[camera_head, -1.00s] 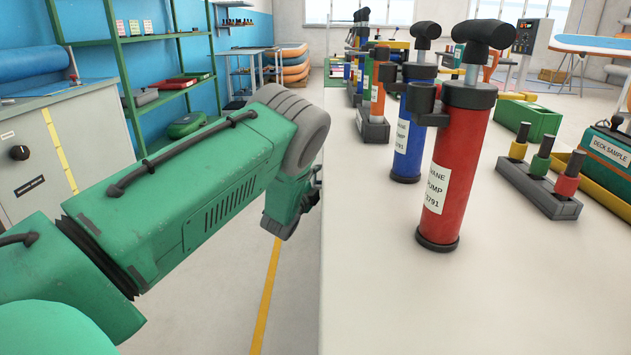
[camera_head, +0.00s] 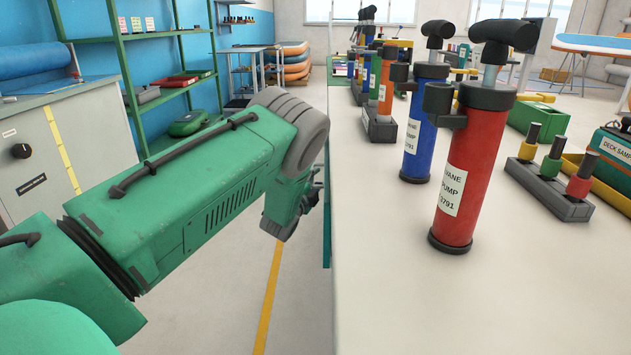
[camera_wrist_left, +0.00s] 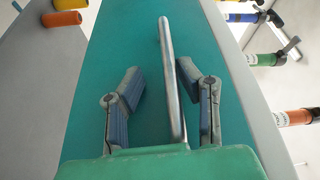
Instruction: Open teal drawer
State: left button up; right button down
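The teal drawer front (camera_wrist_left: 215,50) fills the middle of the left wrist view. A straight metal bar handle (camera_wrist_left: 172,80) stands on it. My left gripper (camera_wrist_left: 160,79) is open, with one finger on each side of the bar and visible gaps to it. In the head view the left gripper (camera_head: 309,197) is low beside the bench's left side, its fingers mostly hidden by my wrist. A thin teal strip (camera_head: 327,205) shows at the bench side there; the rest of the drawer is hidden. My right gripper is not in view.
The white bench top (camera_head: 385,290) carries a red pump (camera_head: 470,175), a blue pump (camera_head: 422,130), a grey block with coloured cylinders (camera_head: 550,185) and a green box (camera_head: 535,117). A green shelf rack (camera_head: 130,80) and a grey cabinet (camera_head: 50,150) stand left. The floor between is clear.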

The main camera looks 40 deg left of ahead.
pick_arm(q)
jog(key=v, duration=1.2)
jog(key=shift+d, duration=0.1)
